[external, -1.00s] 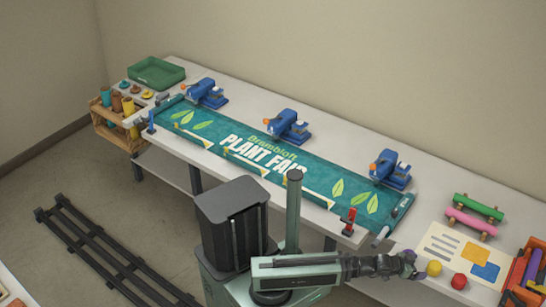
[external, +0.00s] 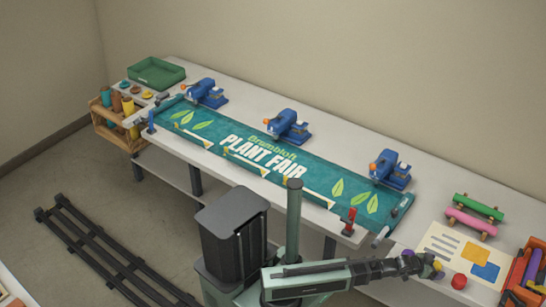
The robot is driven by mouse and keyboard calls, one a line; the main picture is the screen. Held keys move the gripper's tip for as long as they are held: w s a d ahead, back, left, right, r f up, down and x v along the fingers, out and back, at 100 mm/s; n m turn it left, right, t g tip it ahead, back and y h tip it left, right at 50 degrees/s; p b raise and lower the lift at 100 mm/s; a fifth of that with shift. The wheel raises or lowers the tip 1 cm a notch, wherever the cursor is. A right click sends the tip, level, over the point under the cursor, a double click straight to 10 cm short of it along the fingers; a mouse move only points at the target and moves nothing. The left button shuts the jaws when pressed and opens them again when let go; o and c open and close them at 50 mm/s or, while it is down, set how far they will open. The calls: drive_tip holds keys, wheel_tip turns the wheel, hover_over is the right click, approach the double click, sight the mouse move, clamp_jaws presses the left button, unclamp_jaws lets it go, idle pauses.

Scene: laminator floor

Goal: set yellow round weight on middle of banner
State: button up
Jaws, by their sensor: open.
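The teal banner (external: 318,176) reading "Brambloft PLANT FAIR" lies flat along the long table. The yellow round weight (external: 438,266) sits at the right part of the table, left of a red round weight (external: 459,281). My gripper (external: 433,265) is at the yellow weight and hides much of it. Its jaws are open; the gap between them and the weight is too small to make out.
Blue clamp-like devices (external: 287,126) stand along the banner's back edge. A red clamp (external: 348,221) is at its front right corner. A printed card (external: 440,240) and pink and green rolls (external: 470,222) lie at the right. A green tray (external: 157,72) is far left.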

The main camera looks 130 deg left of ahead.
sight(436, 265)
drive_tip(key=shift+c, duration=0.5)
drive_tip(key=c, duration=1.1)
drive_tip(key=shift+r, duration=0.1)
wheel_tip(436, 265, up, 20)
drive_tip(key=p, duration=2)
